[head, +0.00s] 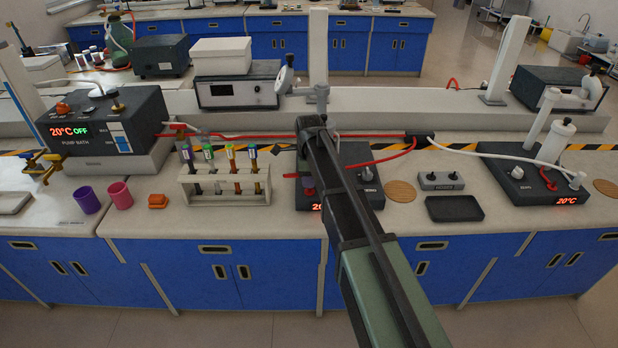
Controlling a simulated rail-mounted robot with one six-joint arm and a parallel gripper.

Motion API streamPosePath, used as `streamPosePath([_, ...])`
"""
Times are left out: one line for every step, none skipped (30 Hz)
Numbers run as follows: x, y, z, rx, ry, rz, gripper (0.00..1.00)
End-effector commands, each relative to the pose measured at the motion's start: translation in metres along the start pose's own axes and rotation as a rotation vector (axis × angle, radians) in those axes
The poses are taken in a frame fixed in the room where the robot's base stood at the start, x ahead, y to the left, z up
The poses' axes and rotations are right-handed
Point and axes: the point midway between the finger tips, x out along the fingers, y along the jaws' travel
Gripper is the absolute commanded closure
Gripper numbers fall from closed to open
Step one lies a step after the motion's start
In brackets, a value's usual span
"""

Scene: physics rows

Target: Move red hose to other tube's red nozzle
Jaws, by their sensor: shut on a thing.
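A red hose (385,156) curves down from the black connector block (420,136) and passes behind my arm. A short red piece (291,176) shows on the arm's left side, over the middle hotplate (365,186). My gripper is at the far end of my arm, above this hotplate, and my arm hides the fingers. The hose runs to that place, so it appears to be what the gripper is shut on. On the right hotplate (530,172) stands a white vessel (556,140) with a small red fitting (547,178) beside it; I cannot tell whether this is a nozzle.
The pump bath (105,122) stands at left, with a red line leading right. A test-tube rack (225,186), purple cup (87,200) and pink cup (120,195) stand left of my arm. A black tray (454,208) and control box (441,181) lie to its right. A white hose (490,155) crosses the right side.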

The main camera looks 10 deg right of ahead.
Motion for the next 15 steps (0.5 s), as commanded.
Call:
streamPosePath([0.0016, 0.0, 0.0, 0.0, 0.0, 0.0, 0.96])
streamPosePath([0.0021, 0.0, 0.0, 0.0, 0.0, 0.0, 0.96])
streamPosePath([0.0027, 0.0, 0.0, 0.0, 0.0, 0.0, 0.96])
streamPosePath([0.0031, 0.0, 0.0, 0.0, 0.0, 0.0, 0.96])
streamPosePath([0.0036, 0.0, -0.0001, 0.0, 0.0, 0.0, 0.96])
streamPosePath([0.0042, 0.0, -0.0001, 0.0, 0.0, 0.0, 0.96])
streamPosePath([0.0046, 0.0, -0.0001, 0.0, 0.0, 0.0, 0.96])
streamPosePath([0.0051, 0.0, -0.0001, 0.0, 0.0, 0.0, 0.96])
streamPosePath([0.0057, 0.0, -0.0001, 0.0, 0.0, 0.0, 0.96])
streamPosePath([0.0061, 0.0, -0.0001, 0.0, 0.0, 0.0, 0.96])
streamPosePath([0.0066, 0.0, -0.0001, 0.0, 0.0, 0.0, 0.96])
streamPosePath([0.0072, 0.0, -0.0001, 0.0, 0.0, 0.0, 0.96])
streamPosePath([0.0076, 0.0, -0.0001, 0.0, 0.0, 0.0, 0.96])
streamPosePath([0.0081, 0.0, -0.0001, 0.0, 0.0, 0.0, 0.96])
streamPosePath([0.0087, 0.0, -0.0001, 0.0, 0.0, 0.0, 0.96])
